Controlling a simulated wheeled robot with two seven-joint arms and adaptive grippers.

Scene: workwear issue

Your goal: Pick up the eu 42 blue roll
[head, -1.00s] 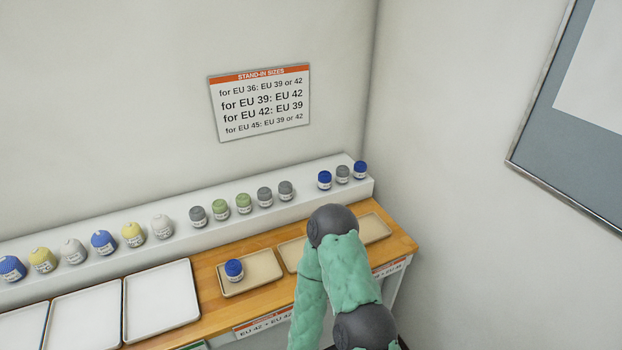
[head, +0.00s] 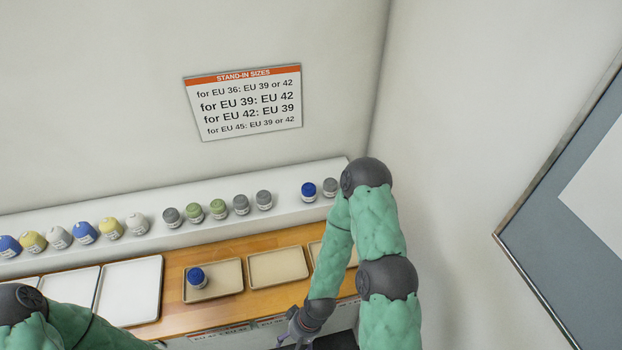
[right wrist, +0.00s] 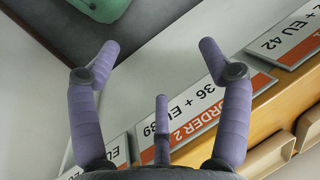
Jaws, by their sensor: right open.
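A blue roll (head: 308,191) stands on the white shelf, left of a grey roll (head: 330,187). Another blue roll (head: 197,277) stands on the leftmost beige tray (head: 228,285). Their size labels are too small to read. My right gripper (head: 298,340) is low at the front of the counter, partly cut off by the bottom edge and away from the rolls. In the right wrist view its purple fingers (right wrist: 160,60) are spread and empty, facing the order labels. My left arm enters at lower left in the head view; its gripper is out of frame.
Grey and green rolls and several pale, yellow and blue knobbly items line the white shelf (head: 290,175). White trays (head: 130,290) lie left on the wooden counter. A middle beige tray (head: 277,266) is empty. A size sign (head: 243,102) hangs above; a framed board (head: 570,200) is right.

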